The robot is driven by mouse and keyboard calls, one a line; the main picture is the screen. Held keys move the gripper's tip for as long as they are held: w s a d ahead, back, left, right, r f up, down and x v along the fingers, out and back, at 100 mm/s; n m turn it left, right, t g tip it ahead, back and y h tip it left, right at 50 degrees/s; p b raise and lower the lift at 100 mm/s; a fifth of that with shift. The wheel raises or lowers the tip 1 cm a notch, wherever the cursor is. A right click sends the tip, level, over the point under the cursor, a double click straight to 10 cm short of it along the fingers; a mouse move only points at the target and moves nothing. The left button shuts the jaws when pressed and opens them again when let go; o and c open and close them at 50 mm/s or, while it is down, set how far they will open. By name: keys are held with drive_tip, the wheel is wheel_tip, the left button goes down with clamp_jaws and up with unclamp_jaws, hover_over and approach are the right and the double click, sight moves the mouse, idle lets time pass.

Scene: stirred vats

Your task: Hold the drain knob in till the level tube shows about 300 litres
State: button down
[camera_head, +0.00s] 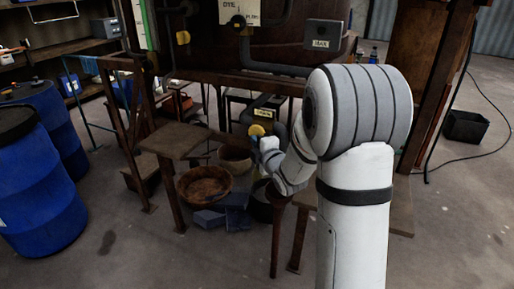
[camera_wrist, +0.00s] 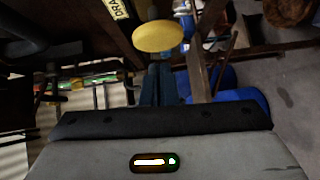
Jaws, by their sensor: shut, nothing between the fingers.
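The drain knob (camera_head: 257,130) is a round yellow disc under the vat, below a yellow label (camera_head: 263,113). In the wrist view the knob (camera_wrist: 158,37) is large, beside a label (camera_wrist: 113,8) whose visible letters read "DRA". My gripper (camera_head: 265,143) is at the knob, shut and empty. In the wrist view its dark fingers (camera_wrist: 160,68) end just below the disc; I cannot tell whether they touch it. The level tube (camera_head: 143,22) is a pale strip with green at the upper left of the vat, cut off by the top edge. Its reading is not legible.
The brown vat (camera_head: 215,55) fills the upper middle. Blue drums (camera_head: 40,190) stand at left. Open floor lies in front.

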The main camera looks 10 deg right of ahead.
sight(257, 133)
drive_tip(key=shift+w+d+f, duration=0.1)
drive_tip(key=shift+w+d, duration=0.45)
drive_tip(key=shift+w, duration=0.25)
drive_tip(key=shift+w+d+b, duration=0.55)
drive_tip(key=shift+w+b, duration=0.2)
drive_tip(key=shift+b, duration=0.35)
drive_tip(key=shift+d+r, duration=0.1)
drive_tip(key=shift+r, duration=0.25)
idle(5.8)
